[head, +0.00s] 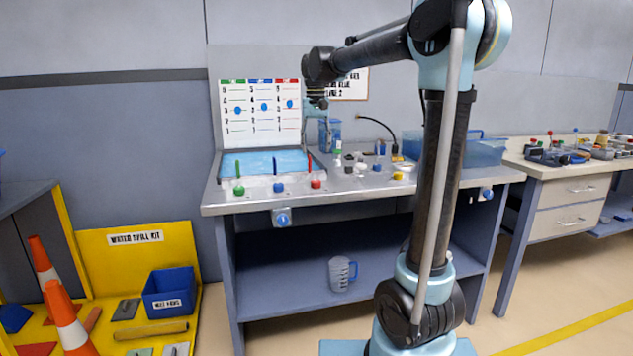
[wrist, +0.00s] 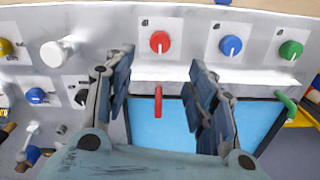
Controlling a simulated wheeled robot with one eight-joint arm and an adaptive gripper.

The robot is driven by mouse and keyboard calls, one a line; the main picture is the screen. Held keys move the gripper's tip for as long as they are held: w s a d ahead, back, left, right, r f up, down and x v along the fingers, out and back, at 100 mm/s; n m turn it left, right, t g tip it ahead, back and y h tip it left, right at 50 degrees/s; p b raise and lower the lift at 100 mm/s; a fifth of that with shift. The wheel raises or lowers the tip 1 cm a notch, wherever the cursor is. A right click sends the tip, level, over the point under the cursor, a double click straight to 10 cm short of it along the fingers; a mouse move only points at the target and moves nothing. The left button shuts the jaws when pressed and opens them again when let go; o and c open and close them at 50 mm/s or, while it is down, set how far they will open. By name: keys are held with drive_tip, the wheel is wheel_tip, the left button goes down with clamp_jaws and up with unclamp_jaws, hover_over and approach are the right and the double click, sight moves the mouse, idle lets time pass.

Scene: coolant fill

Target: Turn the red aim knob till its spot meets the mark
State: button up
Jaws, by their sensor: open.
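The red aim knob (wrist: 159,41) is round with a white line pointing down, on a white plate in the wrist view. It also shows in the head view (head: 316,184) at the bench's front edge. My gripper (wrist: 160,60) is open, its two fingers spread left and right of the knob's line and apart from it. A red lever (wrist: 158,100) hangs between the fingers. I cannot make out a separate mark.
A blue knob (wrist: 230,45) and a green knob (wrist: 290,49) sit to the right of the red one in the wrist view. A white knob (wrist: 57,52) is to the left. A blue tray surface (head: 262,163) lies behind the levers. Small items crowd the bench to the right.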

sight(316, 181)
wheel_tip(316, 181, down, 12)
drive_tip(key=shift+f, duration=0.1)
idle(0.4)
drive_tip(key=c, duration=1.1)
